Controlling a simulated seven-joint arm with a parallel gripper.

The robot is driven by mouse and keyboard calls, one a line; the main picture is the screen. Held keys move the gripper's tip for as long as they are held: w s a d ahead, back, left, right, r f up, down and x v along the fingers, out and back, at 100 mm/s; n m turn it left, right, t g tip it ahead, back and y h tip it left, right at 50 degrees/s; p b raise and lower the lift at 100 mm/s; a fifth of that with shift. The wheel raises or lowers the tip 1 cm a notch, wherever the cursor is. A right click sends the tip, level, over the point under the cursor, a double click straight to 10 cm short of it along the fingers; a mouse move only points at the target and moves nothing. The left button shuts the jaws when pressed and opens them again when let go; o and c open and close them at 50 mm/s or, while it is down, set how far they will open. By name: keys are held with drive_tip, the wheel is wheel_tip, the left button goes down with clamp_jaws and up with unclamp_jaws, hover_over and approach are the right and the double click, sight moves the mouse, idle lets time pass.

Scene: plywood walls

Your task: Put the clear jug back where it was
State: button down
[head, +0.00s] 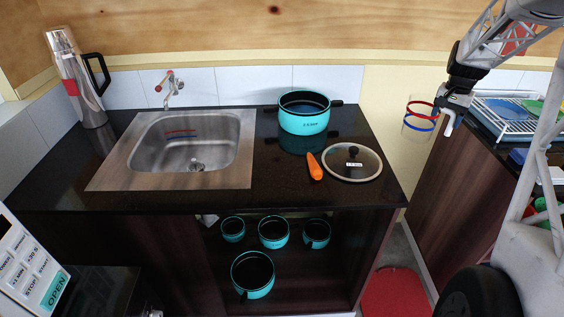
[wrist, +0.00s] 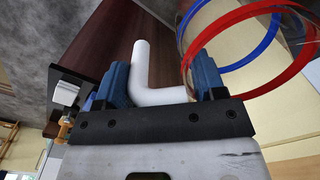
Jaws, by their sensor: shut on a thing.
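The clear jug (head: 418,119) is see-through, with a red band, a blue band and a white handle. My gripper (head: 453,108) is shut on the handle and holds the jug in the air, over the gap between the two counters. In the wrist view, the white handle (wrist: 145,70) sits between the blue fingers of my gripper (wrist: 163,82). The jug's red band (wrist: 196,45) and blue band curve off to the right. The jug looks roughly upright in the head view. Its clear walls are hard to see.
The left counter bears a sink (head: 185,145), a turquoise pot (head: 304,113), a carrot (head: 315,166) and a glass lid (head: 352,163). Several turquoise pots stand on the shelf below. A dish rack (head: 505,118) stands on the right counter. A steel flask (head: 75,80) stands far left.

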drive_tip(key=s+a+f, duration=0.1)
drive_tip(key=s+a, duration=0.4)
drive_tip(key=a, duration=0.9)
drive_tip(key=s+a+f, duration=0.1)
drive_tip(key=s+a, duration=0.5)
drive_tip(key=a, duration=0.9)
drive_tip(key=s+a+f, duration=0.1)
drive_tip(key=s+a, duration=0.5)
drive_tip(key=a, duration=0.8)
drive_tip(key=shift+a+f+m, duration=0.2)
drive_tip(key=shift+a+m, duration=0.05)
drive_tip(key=shift+m, duration=0.05)
drive_tip(key=w+a+f, duration=0.1)
drive_tip(key=w+a, duration=0.1)
drive_tip(key=w, duration=1.3)
drive_tip(key=shift+w+a+f, duration=0.25)
drive_tip(key=shift+w+a, duration=0.05)
